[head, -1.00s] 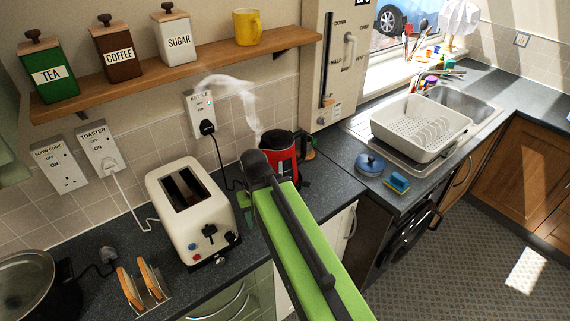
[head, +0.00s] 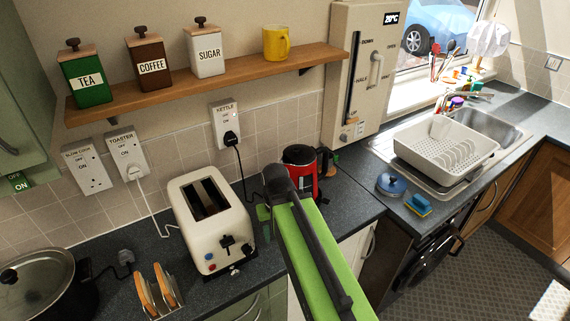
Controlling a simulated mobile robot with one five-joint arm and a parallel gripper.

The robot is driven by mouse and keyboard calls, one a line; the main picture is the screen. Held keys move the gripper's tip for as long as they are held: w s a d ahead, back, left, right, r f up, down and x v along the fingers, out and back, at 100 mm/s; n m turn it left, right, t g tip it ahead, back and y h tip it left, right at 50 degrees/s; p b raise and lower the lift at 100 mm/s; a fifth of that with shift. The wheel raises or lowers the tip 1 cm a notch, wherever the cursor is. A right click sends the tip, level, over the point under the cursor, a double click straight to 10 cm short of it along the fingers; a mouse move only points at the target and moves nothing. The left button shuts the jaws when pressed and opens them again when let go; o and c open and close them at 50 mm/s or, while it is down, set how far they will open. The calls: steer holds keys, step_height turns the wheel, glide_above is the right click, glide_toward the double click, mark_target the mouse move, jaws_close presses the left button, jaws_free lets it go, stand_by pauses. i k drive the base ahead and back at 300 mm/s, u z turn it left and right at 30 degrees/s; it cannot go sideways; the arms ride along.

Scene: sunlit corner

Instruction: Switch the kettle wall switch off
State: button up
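The kettle wall switch (head: 224,117) is a white plate labelled KETTLE on the tiles below the shelf. A black plug with a cord sits in its lower part. Its rocker is too small to read for certain. The red kettle (head: 299,165) with a black handle stands on the counter below and to the right, partly hidden by my arm. My arm reaches up from the bottom, its dark end below and right of the switch, apart from it in the picture. My gripper (head: 264,213) shows only as a small green part beside that end; its fingers are hidden.
A cream toaster (head: 209,220) stands left of my arm, with a toast rack (head: 160,291) in front. The TOASTER switch (head: 127,154) and SLOW COOK switch (head: 87,168) are farther left. A wooden shelf (head: 235,75) with canisters and a yellow mug overhangs the kettle switch.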

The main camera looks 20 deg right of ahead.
mark_target(226, 116)
steer(key=z, duration=0.1)
steer(key=k, duration=0.55)
steer(key=u, duration=2.4)
steer(key=k, duration=1.15)
steer(key=z, duration=0.45)
steer(key=i, duration=1)
steer(key=u, duration=0.15)
